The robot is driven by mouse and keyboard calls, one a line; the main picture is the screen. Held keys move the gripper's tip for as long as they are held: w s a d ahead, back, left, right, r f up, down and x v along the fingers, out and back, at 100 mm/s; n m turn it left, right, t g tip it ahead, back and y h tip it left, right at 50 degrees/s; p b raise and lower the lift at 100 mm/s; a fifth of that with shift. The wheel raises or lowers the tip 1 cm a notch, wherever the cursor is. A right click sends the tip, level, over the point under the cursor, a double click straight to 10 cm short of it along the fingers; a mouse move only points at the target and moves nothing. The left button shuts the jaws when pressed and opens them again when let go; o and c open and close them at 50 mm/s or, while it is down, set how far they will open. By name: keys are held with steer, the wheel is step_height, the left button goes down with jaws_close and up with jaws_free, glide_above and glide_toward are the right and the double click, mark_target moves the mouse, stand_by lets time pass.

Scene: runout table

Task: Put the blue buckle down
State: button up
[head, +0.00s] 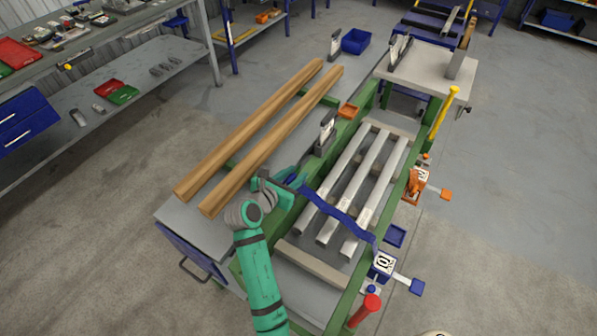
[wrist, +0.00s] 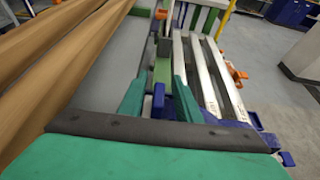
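The blue buckle (wrist: 158,96) shows as a small blue piece between the two teal fingers of my gripper (wrist: 160,88). The fingers look closed around it, though thin gaps show at its sides. In the head view, my gripper (head: 286,187) is over the left green rail, at the left end of a blue strap (head: 335,212). The strap runs in the air across the light bars to a blue ratchet (head: 383,265) on the right rail. My gripper mostly hides the buckle in the head view.
Two long wooden beams (head: 265,130) lie on the grey table, left of my gripper. Several light bars (head: 350,180) lie between the green rails. A grey upright bracket (head: 326,135) and an orange piece (head: 347,111) are farther along the left rail. An orange ratchet (head: 416,184) is on the right rail.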

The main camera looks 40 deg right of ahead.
steer(key=v, duration=0.9)
